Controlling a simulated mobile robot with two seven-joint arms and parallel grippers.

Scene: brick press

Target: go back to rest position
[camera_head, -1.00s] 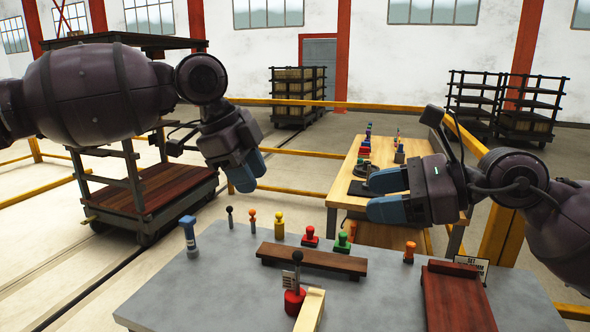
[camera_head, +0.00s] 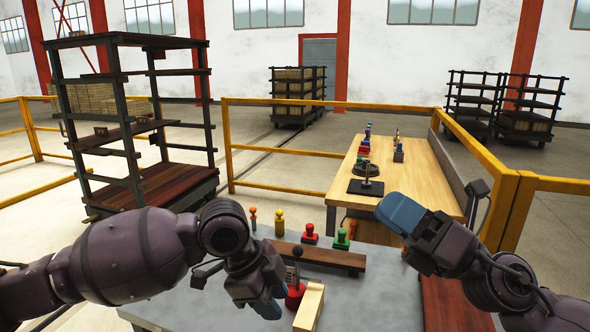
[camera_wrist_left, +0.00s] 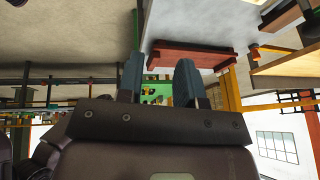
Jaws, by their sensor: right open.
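My left gripper (camera_head: 271,301) is low over the left part of the grey table (camera_head: 375,305), beside the red-based lever (camera_head: 295,292) and a pale wooden block (camera_head: 309,308). In the left wrist view its two blue fingers (camera_wrist_left: 159,80) stand apart with nothing between them. My right gripper (camera_head: 401,213) is raised above the back right of the grey table, pointing up and left. Its blue fingers overlap in the picture; it is open and holds nothing.
Red and green buttons (camera_head: 310,233) (camera_head: 341,239) stand behind a brown wooden bar (camera_head: 320,256). A wooden workbench (camera_head: 425,180) is behind. A tall rack (camera_head: 130,130) stands left. Yellow railings (camera_head: 285,103) surround the area. A red-brown tray (camera_head: 452,300) is at right, partly hidden.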

